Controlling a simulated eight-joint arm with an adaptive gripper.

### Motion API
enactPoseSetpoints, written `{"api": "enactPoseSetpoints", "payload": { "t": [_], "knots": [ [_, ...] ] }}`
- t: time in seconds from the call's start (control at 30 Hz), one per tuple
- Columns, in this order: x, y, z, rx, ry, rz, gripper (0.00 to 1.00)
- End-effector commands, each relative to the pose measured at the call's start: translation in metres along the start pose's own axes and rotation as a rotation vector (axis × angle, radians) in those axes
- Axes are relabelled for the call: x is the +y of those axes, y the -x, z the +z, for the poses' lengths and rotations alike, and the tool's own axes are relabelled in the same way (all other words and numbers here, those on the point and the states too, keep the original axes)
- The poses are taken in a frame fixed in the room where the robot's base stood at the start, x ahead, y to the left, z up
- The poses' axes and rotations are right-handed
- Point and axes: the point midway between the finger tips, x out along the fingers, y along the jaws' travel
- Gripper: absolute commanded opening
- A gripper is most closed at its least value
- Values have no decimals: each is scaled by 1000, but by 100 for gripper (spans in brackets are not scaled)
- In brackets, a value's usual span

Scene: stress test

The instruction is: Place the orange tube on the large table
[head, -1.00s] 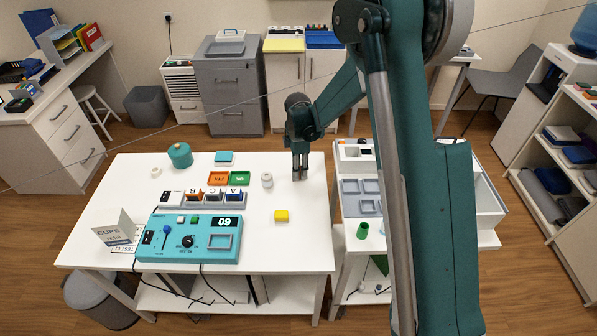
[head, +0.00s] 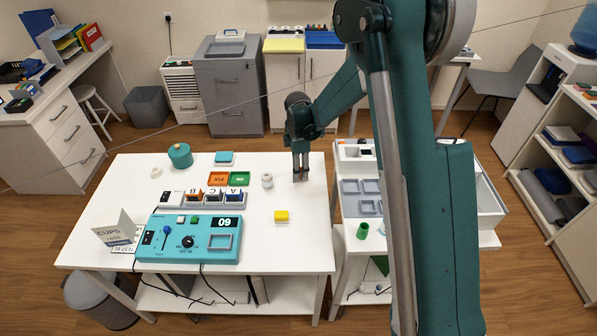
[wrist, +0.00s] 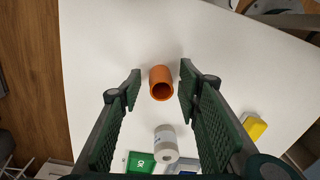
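The orange tube (wrist: 161,83) shows in the wrist view on the white tabletop, its open end facing the camera. It appears to stand upright. My gripper (wrist: 160,82) is open, with one green ridged finger on each side of the tube and a visible gap on both sides. In the head view my gripper (head: 300,178) points down over the right part of the large white table (head: 300,245). I cannot make out the tube there; the gripper seems to hide it.
A white cylinder (head: 267,181) stands close left of my gripper, near the green tray (head: 240,179). A yellow block (head: 281,216) lies nearer the front. A teal control box (head: 190,239) fills the front left. A side table with trays (head: 361,195) and a green cup (head: 362,230) adjoins on the right.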

Motion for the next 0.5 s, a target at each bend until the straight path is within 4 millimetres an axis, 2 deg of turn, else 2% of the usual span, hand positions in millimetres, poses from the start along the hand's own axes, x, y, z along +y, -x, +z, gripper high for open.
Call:
{"api": "enactPoseSetpoints", "payload": {
  "t": [0.17, 0.5],
  "knots": [
    [0, 20, 0, 0, 0, 0, 34],
    [0, 75, 0, 0, 0, 0, 34]
  ]
}}
